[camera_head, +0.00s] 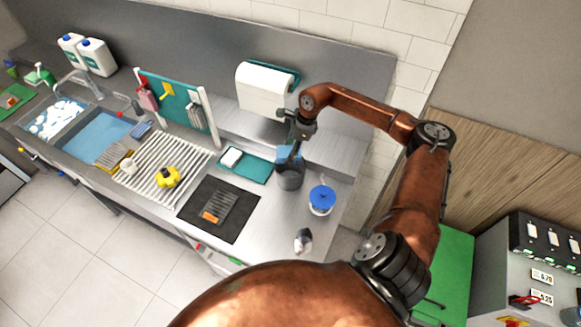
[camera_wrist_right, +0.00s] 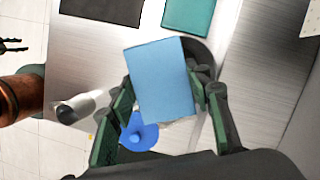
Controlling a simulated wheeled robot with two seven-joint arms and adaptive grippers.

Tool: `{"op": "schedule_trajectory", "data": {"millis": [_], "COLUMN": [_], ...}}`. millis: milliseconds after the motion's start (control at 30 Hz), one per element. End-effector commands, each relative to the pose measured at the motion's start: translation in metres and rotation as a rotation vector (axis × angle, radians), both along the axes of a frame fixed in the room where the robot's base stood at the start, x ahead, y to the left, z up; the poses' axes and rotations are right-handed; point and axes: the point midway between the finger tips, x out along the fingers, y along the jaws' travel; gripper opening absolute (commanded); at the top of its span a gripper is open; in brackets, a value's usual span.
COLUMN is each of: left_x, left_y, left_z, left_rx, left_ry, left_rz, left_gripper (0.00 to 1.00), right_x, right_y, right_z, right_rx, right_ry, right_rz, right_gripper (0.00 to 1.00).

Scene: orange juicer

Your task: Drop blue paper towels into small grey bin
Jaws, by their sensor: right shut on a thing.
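My right gripper (camera_head: 295,138) is shut on a light blue paper towel (camera_wrist_right: 162,80), a flat rectangle between its green-padded fingers in the right wrist view. The towel also shows below the gripper in the head view (camera_head: 284,153). It is over the small dark grey bin (camera_head: 290,179), which stands on the steel counter. In the right wrist view the bin's rim (camera_wrist_right: 207,55) shows partly behind the towel; the bin's inside is mostly hidden. Dark prongs at the left edge of the right wrist view look like my left gripper (camera_wrist_right: 12,47), small and cut off.
A white tub with a blue lid (camera_head: 321,200) stands right of the bin. A teal tray (camera_head: 255,172) with a white block lies left of it. A white towel dispenser (camera_head: 262,90) hangs behind. A black mat (camera_head: 232,225) and a white bottle (camera_head: 303,240) are nearer.

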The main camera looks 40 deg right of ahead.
Motion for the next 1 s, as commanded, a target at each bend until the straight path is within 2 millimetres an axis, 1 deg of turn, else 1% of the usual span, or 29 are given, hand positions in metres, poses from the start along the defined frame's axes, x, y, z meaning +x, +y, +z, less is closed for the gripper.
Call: {"op": "schedule_trajectory", "data": {"millis": [33, 100, 200, 333, 467, 800, 900, 1000], "left_x": [-0.001, -0.003, -0.004, -0.004, -0.004, -0.004, -0.004, -0.004], "left_y": [0.0, 0.0, 0.001, 0.001, 0.001, 0.001, 0.001, 0.001], "left_z": [0.009, 0.013, 0.015, 0.013, 0.009, -0.005, -0.007, -0.008], "left_rx": [0.0, 0.0, 0.001, 0.001, 0.001, 0.001, 0.001, 0.001], "left_ry": [0.002, 0.003, 0.005, 0.005, 0.006, 0.006, 0.006, 0.006], "left_rz": [0.001, 0.001, 0.001, 0.001, 0.002, 0.002, 0.002, 0.002], "left_gripper": [0.4, 0.4, 0.4, 0.4, 0.4, 0.4, 0.4, 0.4], "right_x": [0.001, 0.003, 0.005, 0.006, 0.005, 0.005, 0.005, 0.005], "right_y": [-0.011, -0.023, -0.032, -0.036, -0.035, -0.035, -0.035, -0.035], "right_z": [0.008, 0.012, 0.015, 0.012, 0.002, -0.036, -0.043, -0.046], "right_rx": [-0.001, -0.001, 0.001, 0.002, 0.003, 0.002, 0.002, 0.001], "right_ry": [0.0, 0.002, 0.001, 0.001, 0.003, 0.003, 0.003, 0.003], "right_rz": [-0.066, -0.142, -0.204, -0.227, -0.226, -0.224, -0.224, -0.223], "right_gripper": [0.19, 0.19, 0.19, 0.19, 0.19, 0.19, 0.19, 0.19]}}
